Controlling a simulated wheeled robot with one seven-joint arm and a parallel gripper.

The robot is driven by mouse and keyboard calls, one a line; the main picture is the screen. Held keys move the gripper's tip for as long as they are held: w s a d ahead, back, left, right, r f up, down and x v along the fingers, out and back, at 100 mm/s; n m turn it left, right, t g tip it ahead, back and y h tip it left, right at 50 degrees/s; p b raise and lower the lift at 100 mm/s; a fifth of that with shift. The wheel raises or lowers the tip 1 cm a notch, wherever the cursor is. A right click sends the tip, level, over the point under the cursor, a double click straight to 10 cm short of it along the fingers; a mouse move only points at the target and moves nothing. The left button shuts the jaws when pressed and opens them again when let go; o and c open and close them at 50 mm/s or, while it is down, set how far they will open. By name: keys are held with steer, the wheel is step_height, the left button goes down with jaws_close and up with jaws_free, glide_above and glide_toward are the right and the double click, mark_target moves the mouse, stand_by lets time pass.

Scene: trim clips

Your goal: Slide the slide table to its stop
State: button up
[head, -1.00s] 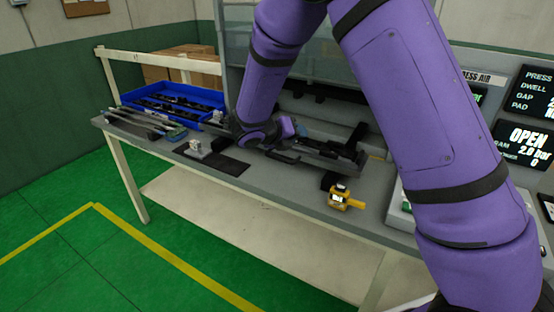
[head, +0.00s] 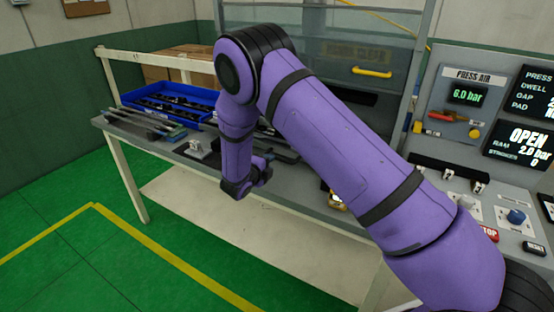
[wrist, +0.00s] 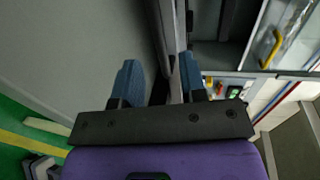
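In the head view the slide table (head: 283,153) is mostly hidden behind my arm; only a grey strip of it shows on the bench. My gripper hangs at the bench's front edge in the head view, its fingertips out of sight there. In the wrist view my gripper (wrist: 160,80) has its two blue fingers set wide apart. A long grey-and-dark edge runs away beyond the fingers, nearer the right one; I cannot tell whether it is the slide table. Nothing is visibly clamped. The slide table's handle and its stop cannot be made out.
A blue bin (head: 172,103) of dark parts stands at the bench's left, with long strips (head: 138,120) in front. A small metal fixture (head: 198,147) stands nearby. The guard with a yellow handle (head: 371,72) rises behind. A yellow device (head: 336,202) is partly covered by my arm.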

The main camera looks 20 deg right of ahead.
steer(key=x, duration=0.6)
steer(key=shift+w+d, duration=0.2)
jaws_close()
